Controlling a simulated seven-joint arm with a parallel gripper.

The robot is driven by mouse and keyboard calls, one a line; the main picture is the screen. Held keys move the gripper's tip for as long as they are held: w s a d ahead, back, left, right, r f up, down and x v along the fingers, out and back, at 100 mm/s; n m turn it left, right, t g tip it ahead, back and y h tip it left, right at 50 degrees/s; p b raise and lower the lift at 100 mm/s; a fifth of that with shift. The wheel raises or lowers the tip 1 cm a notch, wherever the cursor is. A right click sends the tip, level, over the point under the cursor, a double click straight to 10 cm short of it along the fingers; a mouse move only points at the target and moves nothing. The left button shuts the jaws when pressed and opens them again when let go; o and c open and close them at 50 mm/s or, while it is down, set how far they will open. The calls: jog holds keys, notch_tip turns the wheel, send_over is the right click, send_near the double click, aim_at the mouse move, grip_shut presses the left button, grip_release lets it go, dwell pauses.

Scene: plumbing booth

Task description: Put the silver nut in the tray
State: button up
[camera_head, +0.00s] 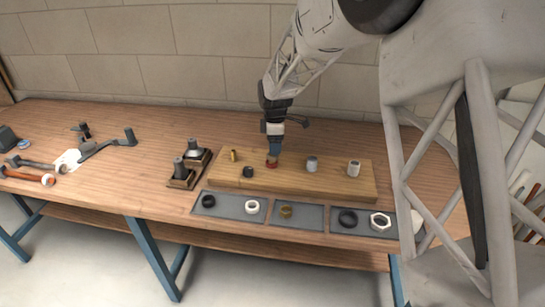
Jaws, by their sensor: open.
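A silver hex nut (381,221) lies flat at the right end of the right dark grey tray (358,232), beside a black ring (347,218). Two silvery cylindrical fittings, one left (312,163) and one right (353,168), stand on the wooden board (235,183). My gripper (273,153) points down over the board, directly above or around a small red-brown fitting (272,164). My gripper is open. Its fingers are too small in view to tell whether they touch that fitting.
A middle tray holds a brass nut (286,212); the left tray (228,210) holds a white ring (252,207) and a black ring (209,201). A brass fitting (233,155) and a black fitting (248,172) share the board. Tools lie far left.

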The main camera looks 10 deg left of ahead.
jog(key=shift+f, duration=2.05)
jog(key=shift+c, duration=0.5)
jog(key=c, duration=1)
jog(key=shift+r, duration=0.1)
jog(key=shift+r, duration=0.75)
notch_tip(320, 180, up, 2)
jog(key=shift+r, duration=0.1)
jog(key=s+d, duration=0.3)
jog(key=s, duration=0.4)
jog(key=s+d+r, duration=0.1)
jog(key=s+d, duration=0.2)
jog(key=s, duration=0.5)
jog(key=shift+r, duration=0.1)
